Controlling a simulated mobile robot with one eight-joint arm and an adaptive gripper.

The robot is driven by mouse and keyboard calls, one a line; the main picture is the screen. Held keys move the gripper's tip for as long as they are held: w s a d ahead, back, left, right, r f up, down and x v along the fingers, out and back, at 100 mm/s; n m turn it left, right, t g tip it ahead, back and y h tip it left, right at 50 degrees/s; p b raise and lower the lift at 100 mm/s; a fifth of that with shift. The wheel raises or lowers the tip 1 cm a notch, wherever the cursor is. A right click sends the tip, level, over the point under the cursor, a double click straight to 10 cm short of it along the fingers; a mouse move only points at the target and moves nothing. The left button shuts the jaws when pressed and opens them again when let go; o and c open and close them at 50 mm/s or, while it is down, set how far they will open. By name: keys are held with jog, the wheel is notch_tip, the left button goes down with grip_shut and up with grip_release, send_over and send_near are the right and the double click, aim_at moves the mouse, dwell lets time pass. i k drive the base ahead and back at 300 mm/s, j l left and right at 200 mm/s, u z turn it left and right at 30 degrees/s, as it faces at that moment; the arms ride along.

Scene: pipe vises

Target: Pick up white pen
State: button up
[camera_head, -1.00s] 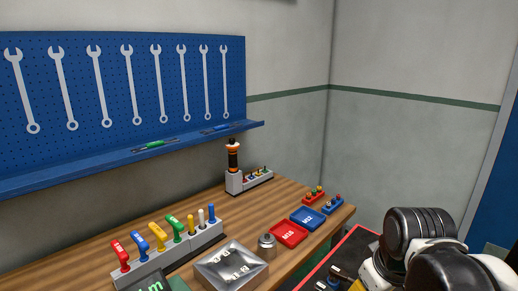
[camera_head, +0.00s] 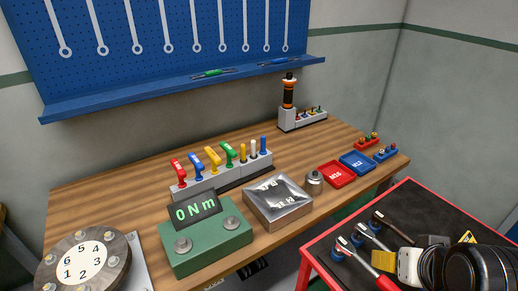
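The white pen (camera_head: 253,149) stands upright in the right part of a grey rack (camera_head: 232,180) on the wooden workbench. A yellow pen-like piece (camera_head: 243,153) is just left of it and a blue one (camera_head: 263,146) just right of it. The lower end of the white pen is hidden in the rack. Part of my dark arm shows at the bottom right, over the red-edged cart and well away from the rack. My gripper's fingers cannot be made out.
Red, blue, yellow and green handles (camera_head: 228,152) fill the rack's left part. A green torque display (camera_head: 205,243) and a metal tray (camera_head: 278,202) stand in front. The red cart (camera_head: 318,258) holds tools at the right.

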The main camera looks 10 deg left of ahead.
aim_at(254, 156)
jog(key=u, duration=2.5)
jog(key=z, duration=1.65)
jog(key=i+j+z, duration=0.1)
jog(key=i+j, duration=0.8)
